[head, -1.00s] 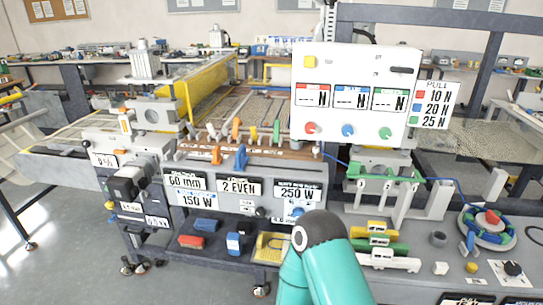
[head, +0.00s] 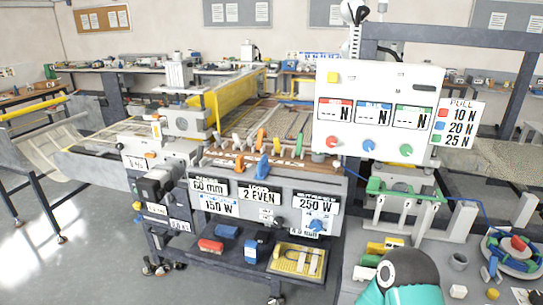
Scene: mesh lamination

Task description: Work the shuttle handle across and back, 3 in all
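The mesh lamination machine (head: 300,184) stands in the middle of the head view. A blue upright handle (head: 262,166) and an orange piece (head: 222,160) sit along its front rail; I cannot tell for sure which one is the shuttle handle. A row of orange, green and pale levers (head: 262,139) stands just behind them. Part of my teal arm (head: 402,280) shows at the bottom right, well apart from the rail. Neither of my grippers shows.
A white panel (head: 378,80) with three knobs rises at the right. A grey bench (head: 460,262) with a round blue fixture (head: 515,252) fills the lower right. A lower shelf (head: 225,262) holds small red, blue and yellow items. Open floor lies at the left.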

